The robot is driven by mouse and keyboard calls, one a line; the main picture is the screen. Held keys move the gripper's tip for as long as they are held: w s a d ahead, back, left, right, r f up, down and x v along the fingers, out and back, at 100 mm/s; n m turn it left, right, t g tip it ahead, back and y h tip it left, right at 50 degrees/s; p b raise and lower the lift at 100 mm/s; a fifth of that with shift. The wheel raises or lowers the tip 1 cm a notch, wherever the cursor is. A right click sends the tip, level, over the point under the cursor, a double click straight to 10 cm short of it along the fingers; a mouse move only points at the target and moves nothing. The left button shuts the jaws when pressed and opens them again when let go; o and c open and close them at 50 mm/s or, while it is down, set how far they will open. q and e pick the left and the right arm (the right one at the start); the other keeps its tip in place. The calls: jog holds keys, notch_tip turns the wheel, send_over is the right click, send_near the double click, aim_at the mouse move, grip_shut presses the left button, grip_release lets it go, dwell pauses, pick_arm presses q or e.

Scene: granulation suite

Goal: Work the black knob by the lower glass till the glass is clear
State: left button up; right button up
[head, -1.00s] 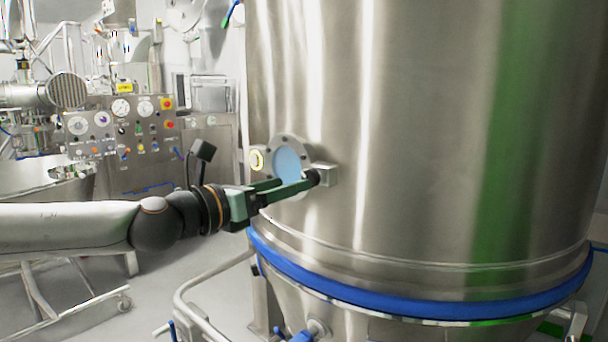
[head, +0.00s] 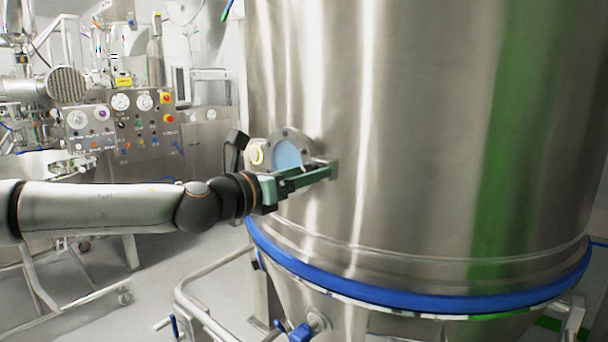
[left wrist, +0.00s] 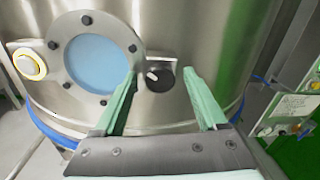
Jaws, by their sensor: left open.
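The lower glass (left wrist: 97,63) is a round pane in a bolted steel ring on the vessel wall. It looks flat pale blue, with nothing visible behind it. It also shows in the head view (head: 286,154), its lower part covered by my gripper. The black knob (left wrist: 159,81), with a white pointer mark, sits just right of the ring in the left wrist view. My left gripper (left wrist: 160,73) is open, its green fingers to either side of the knob in that view; I cannot tell if they touch it. In the head view my gripper (head: 325,168) hides the knob.
A round yellow-rimmed button (left wrist: 29,64) is left of the glass. The steel vessel (head: 420,130) fills the right, with a blue band (head: 420,303) below. A control panel (head: 120,125) stands at the back left. A steel tube rail (head: 185,290) runs below my arm.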

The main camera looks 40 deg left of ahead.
pick_arm(q)
jog(key=shift+c, duration=0.2)
grip_shut()
dwell(0.5)
